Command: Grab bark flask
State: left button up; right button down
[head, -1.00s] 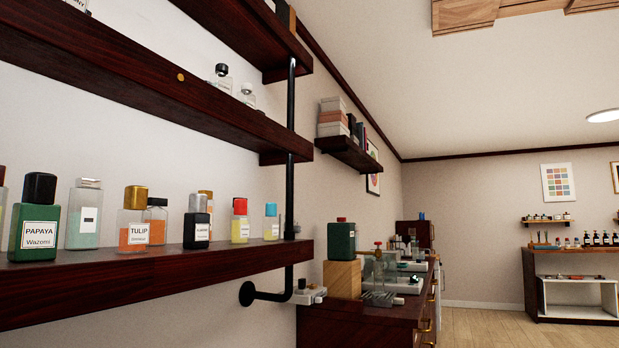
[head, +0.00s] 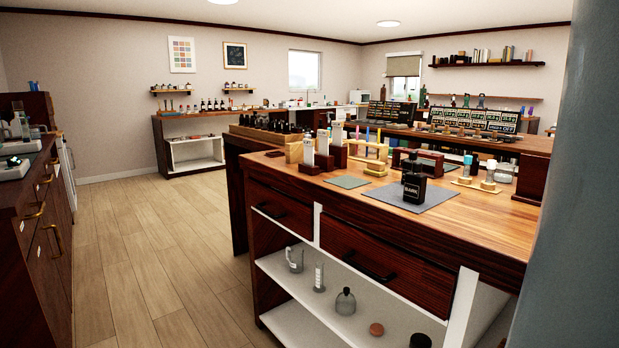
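In the head view, a small black flask (head: 414,188) with a white label reading "BARK" stands upright on a grey mat (head: 440,196). The mat lies on the wooden top of a dark island counter (head: 490,220), near its front edge. A dark stopper or neck tops the flask. Nothing is touching the flask. Neither of my grippers is in view.
Wooden racks and white bottles (head: 308,150) stand left of the flask, and stoppered vials on small wooden bases (head: 488,178) stand to its right. A grey column (head: 575,200) blocks the right edge. Wooden floor (head: 140,260) is clear at left.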

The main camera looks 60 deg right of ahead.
aim_at(415, 184)
jog(key=z, duration=2.35)
jog(key=i, duration=0.1)
jog(key=j+z, duration=0.05)
